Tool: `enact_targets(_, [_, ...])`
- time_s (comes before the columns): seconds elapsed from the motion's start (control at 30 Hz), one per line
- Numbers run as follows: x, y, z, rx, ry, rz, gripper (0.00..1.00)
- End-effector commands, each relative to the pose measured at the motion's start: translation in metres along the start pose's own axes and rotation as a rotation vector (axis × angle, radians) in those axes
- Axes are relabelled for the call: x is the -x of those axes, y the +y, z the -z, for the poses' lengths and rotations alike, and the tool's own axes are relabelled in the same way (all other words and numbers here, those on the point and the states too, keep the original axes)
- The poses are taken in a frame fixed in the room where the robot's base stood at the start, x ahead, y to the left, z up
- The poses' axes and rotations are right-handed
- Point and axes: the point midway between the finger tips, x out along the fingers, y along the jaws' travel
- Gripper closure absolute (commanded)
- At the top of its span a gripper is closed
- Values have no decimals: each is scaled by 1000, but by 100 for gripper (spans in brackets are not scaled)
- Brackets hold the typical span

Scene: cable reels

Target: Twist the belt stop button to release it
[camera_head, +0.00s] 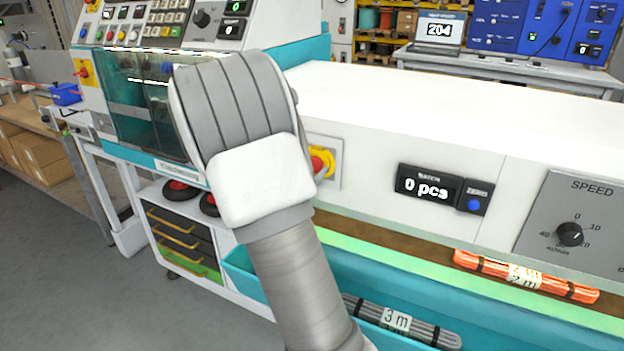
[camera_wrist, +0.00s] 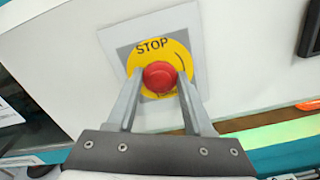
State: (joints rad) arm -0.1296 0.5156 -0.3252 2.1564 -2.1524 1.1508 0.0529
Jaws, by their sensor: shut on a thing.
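The belt stop button is a red mushroom knob on a yellow disc marked STOP, set on a square grey plate on the white machine front. In the wrist view the red knob (camera_wrist: 160,77) sits between the two fingertips of my gripper (camera_wrist: 160,78), which is shut on it from both sides. The STOP lettering and part of a curved arrow show on the disc. In the head view the button (camera_head: 319,162) is partly hidden behind my arm.
Right of the button are a batch display (camera_head: 428,187) reading 0 pcs, a blue zero button (camera_head: 474,204) and a speed dial (camera_head: 570,234). Below, a teal trough holds a grey 3 m cable bundle (camera_head: 400,321). An orange bundle (camera_head: 525,277) lies on the belt.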

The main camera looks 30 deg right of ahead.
Motion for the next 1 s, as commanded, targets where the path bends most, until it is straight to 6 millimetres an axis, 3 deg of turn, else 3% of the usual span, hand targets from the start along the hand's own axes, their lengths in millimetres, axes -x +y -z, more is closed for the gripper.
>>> enact_targets(0.3, [-1, -1, 1, -114, -1, 1, 100])
enact_targets(0.8, [-1, 0, -1, -131, -1, 1, 100])
enact_targets(0.83, [-1, 0, -1, -131, -1, 0, 43])
enact_targets(0.97, [-1, 0, -1, -131, -1, 0, 20])
enact_targets(1.0, [-1, 0, -1, -130, -1, 0, 18])
